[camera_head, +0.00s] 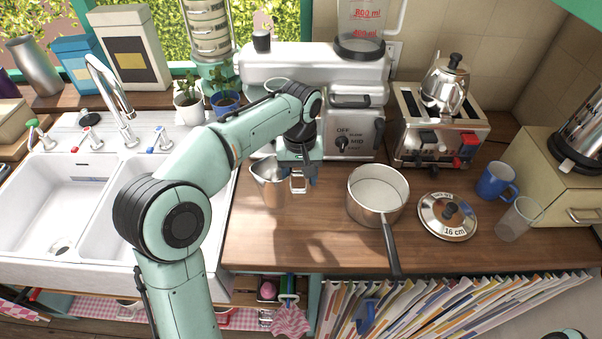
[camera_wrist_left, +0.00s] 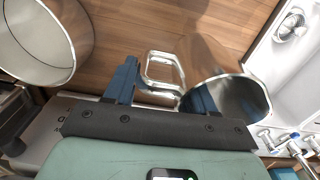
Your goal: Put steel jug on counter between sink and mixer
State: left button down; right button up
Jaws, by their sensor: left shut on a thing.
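The steel jug (camera_head: 268,184) is upright at the left end of the wooden counter, between the sink (camera_head: 100,215) and the mixer (camera_head: 345,125). My left gripper (camera_head: 299,182) is at its right side, with its blue fingers shut on the handle. In the left wrist view the jug (camera_wrist_left: 236,98) is at the right and its handle (camera_wrist_left: 163,78) lies between the fingers (camera_wrist_left: 160,92). I cannot tell whether the jug's base touches the counter. My right gripper is not in view.
A saucepan (camera_head: 377,192) stands right of the jug, its handle over the front edge. A lid (camera_head: 446,215), a blue mug (camera_head: 495,182) and a glass (camera_head: 519,219) are further right. A toaster (camera_head: 440,125) with a kettle (camera_head: 445,85) stands behind. Wood in front of the jug is bare.

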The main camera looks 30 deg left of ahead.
aim_at(299, 191)
pick_arm(q)
jog(key=shift+s+r, duration=0.15)
jog(key=shift+s, duration=0.2)
jog(key=shift+w+f, duration=0.15)
jog(key=shift+f, duration=0.55)
jog(key=f+b, duration=0.1)
jog(key=f, duration=0.2)
jog(key=shift+s+f+b, duration=0.1)
jog(key=shift+s+b, duration=0.1)
jog(key=shift+b, duration=0.15)
jog(key=shift+w+f, duration=0.15)
jog(key=shift+f, duration=0.1)
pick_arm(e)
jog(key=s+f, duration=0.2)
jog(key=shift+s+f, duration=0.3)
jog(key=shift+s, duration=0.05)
pick_arm(q)
jog(key=shift+f, duration=0.1)
jog(key=shift+f+b, duration=0.35)
jog(key=shift+f, duration=0.3)
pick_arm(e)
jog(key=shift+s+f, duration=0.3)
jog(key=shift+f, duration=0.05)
pick_arm(q)
jog(key=shift+f, duration=0.25)
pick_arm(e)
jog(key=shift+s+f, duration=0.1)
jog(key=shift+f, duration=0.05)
